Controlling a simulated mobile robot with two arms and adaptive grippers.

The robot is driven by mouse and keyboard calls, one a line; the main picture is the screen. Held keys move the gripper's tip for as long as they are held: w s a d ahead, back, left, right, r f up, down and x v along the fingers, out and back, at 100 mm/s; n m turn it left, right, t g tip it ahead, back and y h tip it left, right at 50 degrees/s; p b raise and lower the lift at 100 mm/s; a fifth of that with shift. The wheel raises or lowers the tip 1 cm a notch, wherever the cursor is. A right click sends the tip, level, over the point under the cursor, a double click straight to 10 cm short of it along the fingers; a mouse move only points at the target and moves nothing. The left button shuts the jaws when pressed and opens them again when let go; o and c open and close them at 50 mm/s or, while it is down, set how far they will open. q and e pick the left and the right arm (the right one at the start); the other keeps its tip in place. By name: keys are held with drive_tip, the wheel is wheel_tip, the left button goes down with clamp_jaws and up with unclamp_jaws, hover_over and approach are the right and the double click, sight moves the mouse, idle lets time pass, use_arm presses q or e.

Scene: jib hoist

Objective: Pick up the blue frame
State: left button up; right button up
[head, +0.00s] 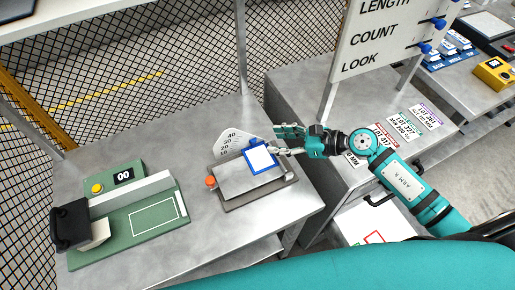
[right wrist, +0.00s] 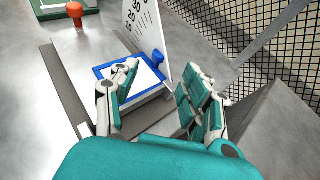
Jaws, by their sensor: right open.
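The blue frame (head: 260,158) is a square blue border around a white panel. It lies on a grey metal device on the table, below a white scale plate (head: 233,142) with numbers. In the right wrist view the blue frame (right wrist: 104,72) is at the upper left, partly hidden by the left finger. My right gripper (head: 289,140) reaches in from the right, beside the frame's right edge. My left gripper is not in view.
An orange knob (head: 211,182) stands at the device's left side. A green station (head: 125,219) with a black handle sits at the table's left. A sign board (head: 385,40) rises behind my right arm. Bare table lies in front of the device.

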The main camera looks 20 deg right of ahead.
sight(257, 146)
drive_tip(key=shift+x, duration=1.15)
drive_tip(key=p+x, duration=0.2)
drive_tip(key=x, duration=0.2)
drive_tip(key=shift+w+a, duration=0.1)
drive_tip(key=shift+a, duration=0.1)
drive_tip(key=shift+w+a+f, duration=0.15)
drive_tip(key=shift+a+f, duration=0.05)
drive_tip(key=shift+a, duration=0.05)
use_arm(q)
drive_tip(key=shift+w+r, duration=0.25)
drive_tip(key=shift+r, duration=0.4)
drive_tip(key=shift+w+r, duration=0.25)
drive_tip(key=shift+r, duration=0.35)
use_arm(e)
drive_tip(key=shift+d, duration=0.1)
drive_tip(key=shift+c, duration=0.4)
clamp_jaws()
